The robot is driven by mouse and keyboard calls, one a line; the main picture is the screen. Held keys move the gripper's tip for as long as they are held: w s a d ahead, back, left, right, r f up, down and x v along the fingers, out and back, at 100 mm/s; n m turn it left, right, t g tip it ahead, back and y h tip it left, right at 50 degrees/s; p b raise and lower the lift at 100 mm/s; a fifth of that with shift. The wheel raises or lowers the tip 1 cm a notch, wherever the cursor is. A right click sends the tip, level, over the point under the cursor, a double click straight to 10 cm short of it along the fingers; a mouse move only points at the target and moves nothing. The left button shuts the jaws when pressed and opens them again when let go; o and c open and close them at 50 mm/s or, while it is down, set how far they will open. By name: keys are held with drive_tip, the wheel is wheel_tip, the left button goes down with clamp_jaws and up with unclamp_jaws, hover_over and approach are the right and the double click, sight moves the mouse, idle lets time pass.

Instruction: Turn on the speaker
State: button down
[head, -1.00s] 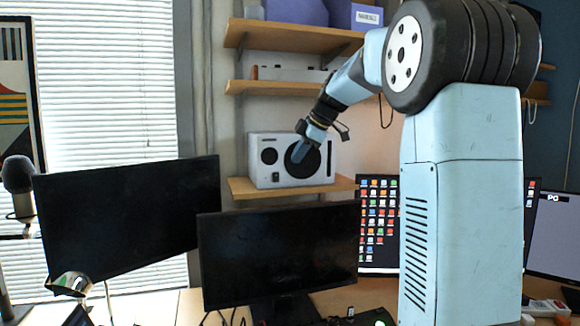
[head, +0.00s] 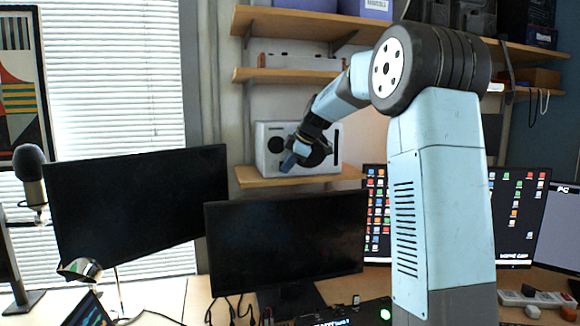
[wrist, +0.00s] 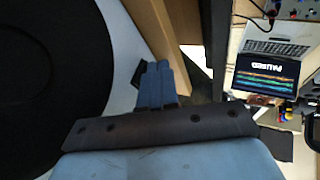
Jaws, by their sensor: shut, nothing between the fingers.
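The white speaker (head: 263,160) stands on a low wooden wall shelf behind the monitors. My gripper (head: 289,161) is in front of its lower left part, shut and empty, and hides much of its front. In the wrist view, the shut fingers (wrist: 158,84) point at the lower edge of the white speaker front (wrist: 124,45). The large black speaker cone (wrist: 45,80) fills the left there. A small dark piece (wrist: 137,75), possibly a switch, sits right beside the fingertips. I cannot tell whether they touch it.
The wooden shelf (head: 250,178) runs just under the speaker, close to my fingers. A monitor (head: 285,240) stands below it and another (head: 140,210) to the left. Two more wooden shelves hang above. A microphone (head: 30,170) stands at far left.

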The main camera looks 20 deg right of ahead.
drive_tip(key=shift+w, duration=0.15)
drive_tip(key=shift+w+f, duration=0.2)
drive_tip(key=shift+f, duration=0.2)
idle(0.4)
